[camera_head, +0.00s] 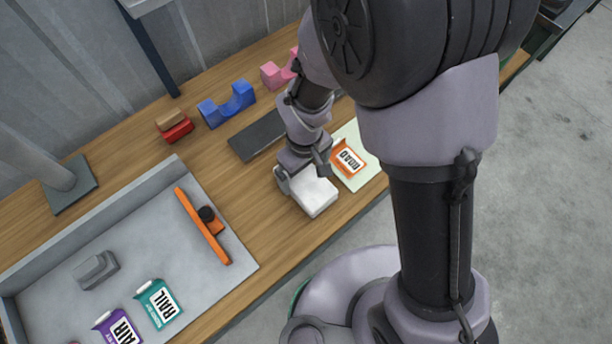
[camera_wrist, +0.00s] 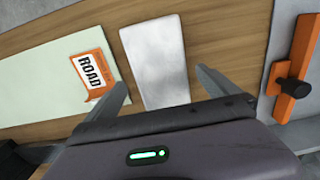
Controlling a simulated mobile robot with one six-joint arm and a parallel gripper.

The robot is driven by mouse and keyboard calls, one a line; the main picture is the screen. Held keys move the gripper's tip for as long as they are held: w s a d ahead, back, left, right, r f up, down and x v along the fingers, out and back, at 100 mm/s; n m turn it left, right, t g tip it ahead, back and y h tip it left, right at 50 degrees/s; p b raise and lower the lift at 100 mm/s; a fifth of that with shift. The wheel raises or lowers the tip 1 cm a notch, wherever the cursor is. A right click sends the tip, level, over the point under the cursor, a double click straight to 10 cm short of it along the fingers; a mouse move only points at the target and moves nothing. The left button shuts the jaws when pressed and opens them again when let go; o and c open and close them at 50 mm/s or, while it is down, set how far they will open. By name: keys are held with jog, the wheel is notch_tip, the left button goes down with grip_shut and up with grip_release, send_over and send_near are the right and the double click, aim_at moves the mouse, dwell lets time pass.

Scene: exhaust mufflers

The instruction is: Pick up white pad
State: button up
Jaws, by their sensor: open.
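The white pad (camera_head: 315,196) lies on the wooden bench near its front edge. In the wrist view the white pad (camera_wrist: 155,57) is a plain pale block, its near end running down to my gripper's body. My gripper (camera_head: 303,178) is right over the pad's back part in the head view. In the wrist view my gripper (camera_wrist: 164,82) is open, one finger on each side of the pad, with gaps visible. I cannot tell whether the fingertips are down at the pad's height. The pad's back end is hidden by the gripper in the head view.
A pale green board (camera_head: 367,177) with an orange ROAD packet (camera_head: 349,160) lies close to the right. A grey tray (camera_head: 150,235) on the left holds an orange bar (camera_head: 200,225), RAIL and AIR packets. A dark plate (camera_head: 257,136) and blue cradle (camera_head: 228,104) are behind.

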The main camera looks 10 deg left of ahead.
aim_at(305, 180)
jog(key=f+b, duration=0.1)
jog(key=f, duration=0.1)
jog(key=f+b, duration=0.1)
jog(key=f, duration=0.1)
jog(key=shift+s+d+f, duration=0.15)
jog(key=shift+s+f, duration=0.05)
jog(key=shift+f, duration=0.2)
jog(key=shift+w+f, duration=0.1)
jog(key=shift+f, duration=0.05)
jog(key=shift+c, duration=0.7)
jog(key=c, duration=1.1)
jog(key=shift+r, duration=0.2)
